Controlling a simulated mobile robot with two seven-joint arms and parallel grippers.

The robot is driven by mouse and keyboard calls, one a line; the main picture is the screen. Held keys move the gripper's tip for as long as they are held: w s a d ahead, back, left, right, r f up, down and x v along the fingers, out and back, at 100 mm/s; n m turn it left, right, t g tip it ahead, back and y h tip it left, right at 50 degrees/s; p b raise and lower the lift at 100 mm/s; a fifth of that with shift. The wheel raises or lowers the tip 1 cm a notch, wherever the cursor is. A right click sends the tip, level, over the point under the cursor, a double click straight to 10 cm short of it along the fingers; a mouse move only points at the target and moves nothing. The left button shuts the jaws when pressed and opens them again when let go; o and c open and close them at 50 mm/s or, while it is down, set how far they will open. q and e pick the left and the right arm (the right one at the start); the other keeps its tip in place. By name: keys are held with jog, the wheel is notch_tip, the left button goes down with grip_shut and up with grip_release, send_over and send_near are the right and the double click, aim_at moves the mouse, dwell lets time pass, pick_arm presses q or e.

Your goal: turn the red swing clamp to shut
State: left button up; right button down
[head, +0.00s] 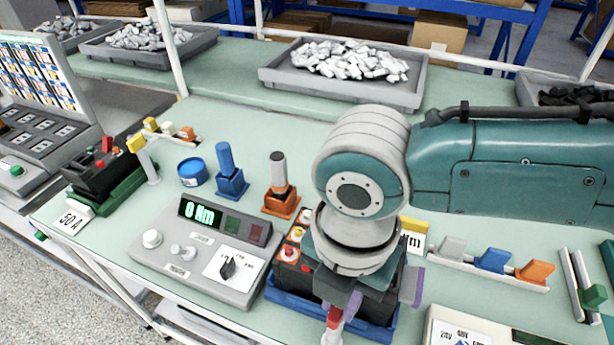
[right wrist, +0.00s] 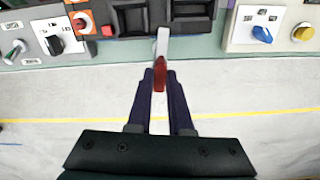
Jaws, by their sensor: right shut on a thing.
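The red swing clamp (head: 334,318) shows at the front of the blue fixture (head: 287,299), partly hidden by my right gripper. In the right wrist view its red handle (right wrist: 160,76) sits on a pale bar pointing from the dark device toward my gripper. My right gripper (head: 345,303) points down over the fixture's front. Its dark fingers (right wrist: 160,90) are shut on the red handle, one on each side. The black device (head: 300,279) in the fixture is largely covered by my right wrist. My left gripper is not in view.
A grey meter box (head: 205,250) reading "0 Nm" stands left of the fixture. Blue (head: 230,172) and orange (head: 281,187) holders with upright tools stand behind. A rack of coloured levers (head: 488,268) and a pale box (head: 470,330) lie to the right.

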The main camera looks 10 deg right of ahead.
jog(key=shift+n, duration=0.8)
jog(key=shift+a+r, duration=0.1)
jog(key=c, duration=0.8)
grip_release()
notch_tip(320, 180, up, 10)
jog(key=shift+f, duration=0.1)
